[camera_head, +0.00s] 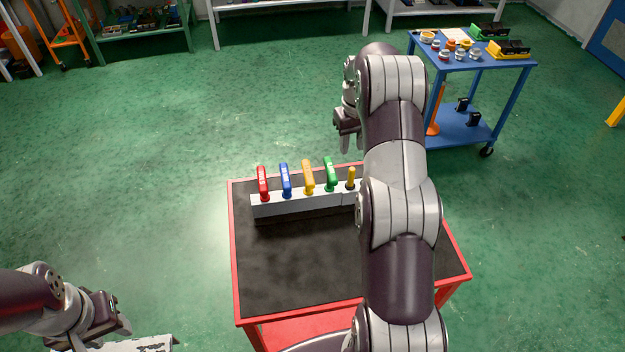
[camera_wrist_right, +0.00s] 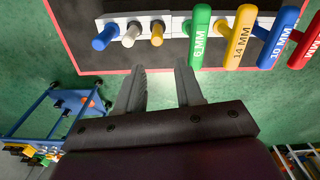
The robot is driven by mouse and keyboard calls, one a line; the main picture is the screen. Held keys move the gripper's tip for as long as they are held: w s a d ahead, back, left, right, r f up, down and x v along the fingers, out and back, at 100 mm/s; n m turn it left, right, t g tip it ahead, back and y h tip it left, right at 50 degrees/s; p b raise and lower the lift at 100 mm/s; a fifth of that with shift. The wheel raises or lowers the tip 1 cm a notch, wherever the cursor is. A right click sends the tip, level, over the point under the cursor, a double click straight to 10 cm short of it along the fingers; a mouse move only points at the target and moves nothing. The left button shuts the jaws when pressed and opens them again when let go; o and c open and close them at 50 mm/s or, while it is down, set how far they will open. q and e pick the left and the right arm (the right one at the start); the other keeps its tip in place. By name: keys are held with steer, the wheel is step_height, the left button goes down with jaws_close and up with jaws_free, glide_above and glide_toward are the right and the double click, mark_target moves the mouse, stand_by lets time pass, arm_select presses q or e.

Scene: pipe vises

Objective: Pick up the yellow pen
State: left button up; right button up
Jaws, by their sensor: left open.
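The yellow pen (camera_head: 351,177) stands in a white holder (camera_head: 290,206), just right of the green-handled tool. In the right wrist view, the yellow pen (camera_wrist_right: 157,33) sits between a white pen (camera_wrist_right: 132,34) and the green handle. My right gripper (camera_wrist_right: 161,68) is open and empty, its fingers apart below the pen in that view. In the head view the right gripper (camera_head: 347,140) is beyond the cart's far edge, partly hidden by my right arm. My left gripper (camera_head: 112,322) is open at the lower left, away from the holder.
Red (camera_head: 263,182), blue (camera_head: 286,179), yellow (camera_head: 308,176) and green (camera_head: 330,173) handled tools stand in the same holder. A blue pen (camera_wrist_right: 105,37) stands beside the white one. The red cart's black top (camera_head: 300,265) is clear in front. A blue cart (camera_head: 470,62) stands at the back right.

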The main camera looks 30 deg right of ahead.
mark_target(350, 185)
steer(key=f+b, duration=0.1)
steer(key=s+f+b, duration=0.1)
steer(key=shift+f, duration=0.35)
step_height(350, 185, down, 10)
steer(key=p, duration=0.3)
steer(key=shift+d, duration=0.1)
steer(key=shift+f, duration=0.1)
steer(key=shift+s, duration=0.1)
jaws_close()
